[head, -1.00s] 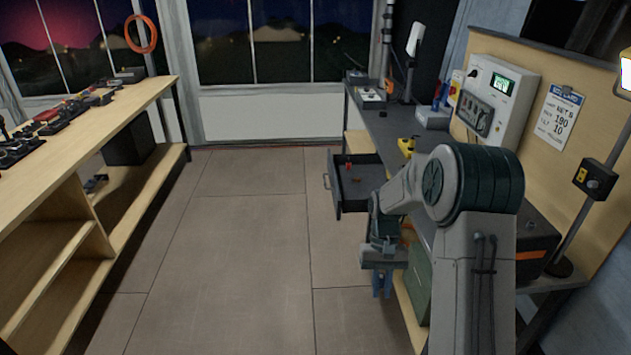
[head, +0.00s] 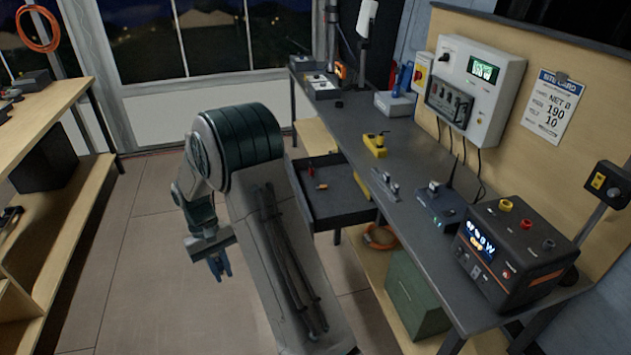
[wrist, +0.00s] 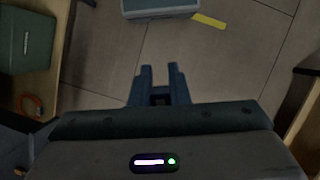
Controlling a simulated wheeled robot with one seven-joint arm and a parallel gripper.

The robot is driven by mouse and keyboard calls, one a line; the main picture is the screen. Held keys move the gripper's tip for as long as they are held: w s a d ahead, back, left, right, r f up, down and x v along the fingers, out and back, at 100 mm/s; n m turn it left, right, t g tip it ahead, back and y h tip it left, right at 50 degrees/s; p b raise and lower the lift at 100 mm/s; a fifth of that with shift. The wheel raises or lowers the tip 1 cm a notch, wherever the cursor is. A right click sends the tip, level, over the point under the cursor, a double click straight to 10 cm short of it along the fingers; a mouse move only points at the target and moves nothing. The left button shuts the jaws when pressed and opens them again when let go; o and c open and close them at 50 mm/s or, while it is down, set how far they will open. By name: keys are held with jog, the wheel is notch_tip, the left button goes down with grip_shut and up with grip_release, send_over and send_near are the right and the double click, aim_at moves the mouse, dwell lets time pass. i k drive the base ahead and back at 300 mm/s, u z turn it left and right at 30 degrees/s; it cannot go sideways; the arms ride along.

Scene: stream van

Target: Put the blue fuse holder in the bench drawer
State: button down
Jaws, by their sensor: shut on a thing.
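My gripper (head: 219,265) hangs pointing down over the floor, left of the open drawer. It also shows in the wrist view (wrist: 160,80), with its two blue fingers close together. It is shut on the blue fuse holder (wrist: 160,98), of which only a small dark part shows between the fingers. The rest is hidden. The bench drawer (head: 352,212) is pulled out from under the grey bench top, to the right of my gripper. A small red-orange item (head: 320,185) lies inside near its far left side. Part of the drawer's left side is hidden behind my arm.
The grey bench (head: 405,170) carries a yellow tool (head: 375,144), a router-like box (head: 440,205) and a dark power unit (head: 515,250). A green box (head: 415,300) and orange cable (head: 380,237) sit below. Wooden shelving (head: 85,195) stands at left; the floor between is clear.

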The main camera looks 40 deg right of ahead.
aim_at(323, 204)
jog(key=z, duration=0.45)
jog(key=i, duration=1.05)
jog(key=z, duration=0.8)
